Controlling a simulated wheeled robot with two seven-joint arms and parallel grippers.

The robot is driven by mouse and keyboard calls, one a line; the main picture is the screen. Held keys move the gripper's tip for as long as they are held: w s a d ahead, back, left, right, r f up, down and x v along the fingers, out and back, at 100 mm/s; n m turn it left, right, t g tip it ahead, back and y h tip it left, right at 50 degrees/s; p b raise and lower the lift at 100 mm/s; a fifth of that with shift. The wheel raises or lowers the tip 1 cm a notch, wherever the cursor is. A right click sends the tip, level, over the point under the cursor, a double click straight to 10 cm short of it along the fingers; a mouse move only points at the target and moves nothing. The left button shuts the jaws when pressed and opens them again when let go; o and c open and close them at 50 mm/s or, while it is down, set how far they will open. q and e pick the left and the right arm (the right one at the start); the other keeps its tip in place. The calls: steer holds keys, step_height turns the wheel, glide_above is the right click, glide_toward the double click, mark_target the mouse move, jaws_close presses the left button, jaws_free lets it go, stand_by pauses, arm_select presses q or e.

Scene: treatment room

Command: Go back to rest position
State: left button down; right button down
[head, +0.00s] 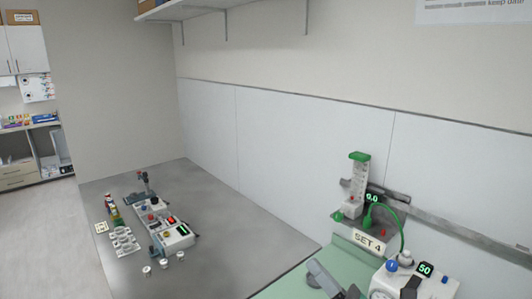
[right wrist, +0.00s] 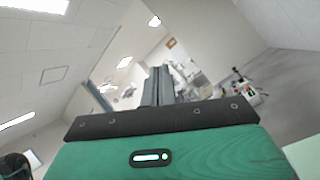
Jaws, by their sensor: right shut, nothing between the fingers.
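My right gripper (head: 318,272) shows at the bottom of the head view, right of centre, in front of the green surface. Only part of it is in the picture. In the right wrist view its two grey fingers (right wrist: 157,84) lie together with nothing between them, and they point toward the room, away from the nearby surfaces. My left gripper is not in view.
A grey table (head: 230,210) carries a device with red and green parts (head: 170,232) and several small items. A flow meter with a green top (head: 356,180), a "SET 4" sign (head: 369,241) and a white unit reading 50 (head: 425,270) stand at right. The table's middle is clear.

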steer(key=s+d+f+m+g+h, duration=0.1)
steer(key=d+f+m+h, duration=0.6)
steer(key=m, duration=0.5)
steer(key=d+f+m+h, duration=0.4)
steer(key=f+m+h, duration=0.5)
steer(key=m, duration=0.3)
steer(key=s+d+f+m+g, duration=0.2)
steer(key=s+f+m+g, duration=1.05)
steer(key=s+f, duration=0.7)
step_height(320, 180, down, 30)
steer(key=s+n+g, duration=0.1)
steer(key=s, duration=0.1)
steer(key=s+d+f, duration=0.1)
steer(key=s+f, duration=0.8)
steer(key=s+d+f+g+b, duration=0.1)
steer(key=s+d+f, duration=0.1)
steer(key=s+f, duration=0.8)
steer(key=shift+s+d+f, duration=0.15)
steer(key=shift+d+f, duration=0.05)
steer(key=shift+d, duration=0.05)
steer(key=shift+n+g, duration=0.25)
